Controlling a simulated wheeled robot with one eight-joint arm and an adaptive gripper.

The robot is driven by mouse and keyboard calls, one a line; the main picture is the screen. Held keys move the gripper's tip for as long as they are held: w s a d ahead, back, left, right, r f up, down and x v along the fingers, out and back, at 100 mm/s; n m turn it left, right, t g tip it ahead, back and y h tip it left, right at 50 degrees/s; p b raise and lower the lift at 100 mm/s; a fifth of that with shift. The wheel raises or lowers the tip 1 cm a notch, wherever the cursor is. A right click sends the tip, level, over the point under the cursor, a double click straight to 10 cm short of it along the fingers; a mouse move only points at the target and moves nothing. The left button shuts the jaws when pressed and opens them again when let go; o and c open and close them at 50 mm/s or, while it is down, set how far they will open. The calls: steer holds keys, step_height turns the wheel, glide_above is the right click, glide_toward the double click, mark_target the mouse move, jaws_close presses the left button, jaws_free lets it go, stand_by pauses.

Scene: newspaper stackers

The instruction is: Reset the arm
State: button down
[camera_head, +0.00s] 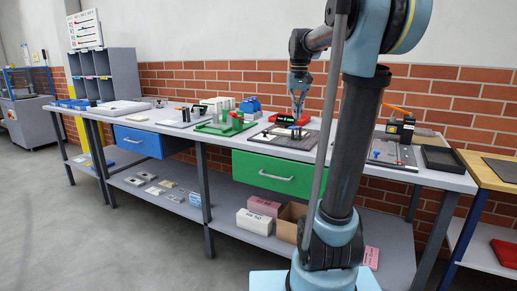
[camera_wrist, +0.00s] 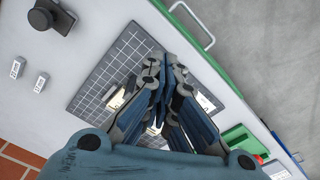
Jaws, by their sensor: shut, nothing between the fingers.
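My gripper (camera_head: 298,104) hangs over the workbench (camera_head: 225,140) in the head view, pointing down above a dark grid mat (camera_head: 282,140). In the wrist view my gripper (camera_wrist: 158,68) is shut, its fingertips together over the grid mat (camera_wrist: 112,62), with nothing held. Small pale objects lie on the mat, partly hidden behind the fingers. A red tray (camera_head: 284,119) sits just behind the mat in the head view. How far the fingertips are above the mat I cannot tell.
The bench has a green drawer (camera_head: 275,174) and a blue drawer (camera_head: 138,141). A green fixture (camera_head: 225,125) stands left of the mat. A black tray (camera_head: 442,159) and a black device (camera_head: 400,128) are to the right. Grey pigeonholes (camera_head: 105,74) stand at the far left.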

steer(key=s+f+t, duration=0.1)
steer(key=s+f, duration=2.7)
steer(key=shift+s+d+f+t, duration=0.15)
steer(key=shift+s+d+t, duration=0.2)
steer(key=shift+s+t, duration=0.05)
steer(key=shift+w, duration=0.1)
steer(key=shift+w+f, duration=0.2)
steer(key=shift+w, duration=0.15)
